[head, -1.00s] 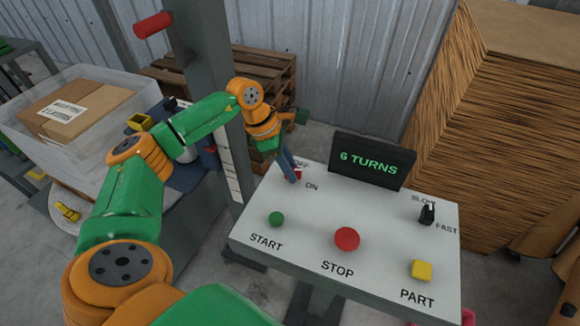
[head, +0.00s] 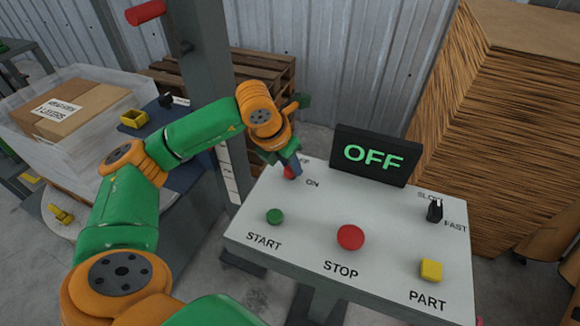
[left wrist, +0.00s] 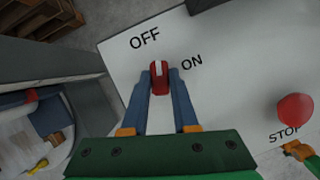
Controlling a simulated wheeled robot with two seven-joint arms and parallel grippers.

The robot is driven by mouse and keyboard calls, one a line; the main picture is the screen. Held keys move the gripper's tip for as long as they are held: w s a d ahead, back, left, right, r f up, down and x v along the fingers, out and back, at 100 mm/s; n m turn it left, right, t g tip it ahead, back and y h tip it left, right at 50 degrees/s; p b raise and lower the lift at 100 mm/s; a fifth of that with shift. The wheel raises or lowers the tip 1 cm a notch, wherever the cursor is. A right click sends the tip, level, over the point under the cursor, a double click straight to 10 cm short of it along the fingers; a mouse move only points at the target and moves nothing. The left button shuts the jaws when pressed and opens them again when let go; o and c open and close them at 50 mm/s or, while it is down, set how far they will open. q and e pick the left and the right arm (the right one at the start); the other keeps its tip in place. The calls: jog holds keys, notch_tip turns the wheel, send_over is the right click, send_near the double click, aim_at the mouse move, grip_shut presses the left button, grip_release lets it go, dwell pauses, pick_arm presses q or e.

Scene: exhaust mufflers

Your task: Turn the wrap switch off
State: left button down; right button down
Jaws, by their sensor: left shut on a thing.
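The wrap switch (left wrist: 159,78) is a red knob with a white mark, at the back left of the white control panel (head: 305,225). In the left wrist view its white mark points up, toward the OFF label rather than ON. In the head view the red knob (head: 289,173) is partly hidden by my gripper. My left gripper (left wrist: 160,85) has its two blue fingers on either side of the knob, shut on it. The display (head: 374,156) behind the panel reads OFF in green. My right gripper is not in view.
The panel also carries a green START button (head: 274,216), a red STOP button (head: 350,237), a yellow PART button (head: 431,270) and a black SLOW/FAST selector (head: 435,211). A grey post (head: 205,80) stands left of the panel. A wrapped carton (head: 62,108) is at the left.

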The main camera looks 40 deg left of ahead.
pick_arm(q)
jog(key=shift+d+n+y+b, duration=0.1)
jog(key=shift+n+y+b, duration=0.55)
jog(key=shift+n, duration=1.35)
jog(key=c, duration=0.7)
grip_release()
jog(key=shift+r, duration=0.1)
jog(key=v, duration=0.7)
jog(key=shift+d, duration=0.1)
jog(key=shift+w, duration=0.1)
